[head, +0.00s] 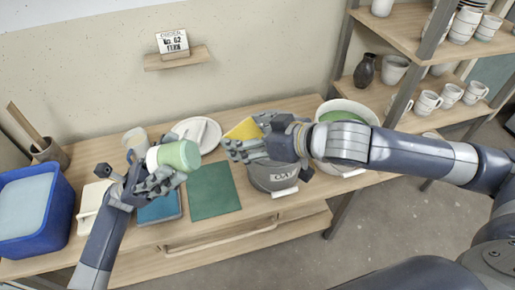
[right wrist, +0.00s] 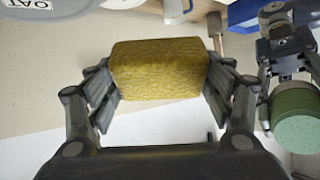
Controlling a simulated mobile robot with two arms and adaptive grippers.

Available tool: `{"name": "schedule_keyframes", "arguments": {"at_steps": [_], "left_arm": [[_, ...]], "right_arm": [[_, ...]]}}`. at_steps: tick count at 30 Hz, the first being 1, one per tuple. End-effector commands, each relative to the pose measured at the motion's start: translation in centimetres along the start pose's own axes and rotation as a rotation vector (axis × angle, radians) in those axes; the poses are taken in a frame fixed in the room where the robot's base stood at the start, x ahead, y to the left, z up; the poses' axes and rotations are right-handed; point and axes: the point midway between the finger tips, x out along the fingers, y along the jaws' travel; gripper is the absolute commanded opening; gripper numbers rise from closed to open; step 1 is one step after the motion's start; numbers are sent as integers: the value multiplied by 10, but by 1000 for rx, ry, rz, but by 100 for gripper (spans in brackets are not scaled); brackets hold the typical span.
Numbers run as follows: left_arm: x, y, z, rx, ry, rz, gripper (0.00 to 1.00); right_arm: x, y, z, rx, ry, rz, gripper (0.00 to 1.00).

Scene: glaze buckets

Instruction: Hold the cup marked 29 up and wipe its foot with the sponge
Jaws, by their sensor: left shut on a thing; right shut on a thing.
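The cup (head: 180,155) is green with a white band at its left end. It is tilted in the air above the table in the head view; I cannot read a number on it. My left gripper (head: 156,180) is shut on it. In the right wrist view the cup (right wrist: 298,130) shows a flat pale green round end at the right edge. The yellow sponge (head: 243,129) is in my right gripper (head: 238,149), which is shut on it. The sponge (right wrist: 160,70) sits between both fingers in the right wrist view. Sponge and cup are apart.
A blue tub (head: 62,211) stands at the table's left end. A green mat (head: 215,192) lies in the middle. A grey lettered bucket (head: 272,178) and a white bucket (head: 365,110) of green glaze stand right of it. Shelves with cups (head: 428,103) are at right.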

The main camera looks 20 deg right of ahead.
Motion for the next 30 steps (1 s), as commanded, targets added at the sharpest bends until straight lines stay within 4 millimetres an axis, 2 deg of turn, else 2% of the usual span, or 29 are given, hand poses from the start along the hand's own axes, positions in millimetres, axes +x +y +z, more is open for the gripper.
{"name": "schedule_keyframes", "arguments": {"at_steps": [3, 12, 24, 30], "left_arm": [[0, 0, 0, 1, -1, 0, 20], [0, 0, 0, 0, -1, 0, 20], [0, 0, 0, 1, -1, 0, 20], [0, 0, 0, 1, -1, 0, 20]], "right_arm": [[-11, -8, -14, -33, 80, -71, 58], [-44, -36, -38, -86, 259, -271, 58], [-100, -74, -50, -110, 433, -543, 58], [-116, -83, -52, -112, 470, -612, 58]]}}
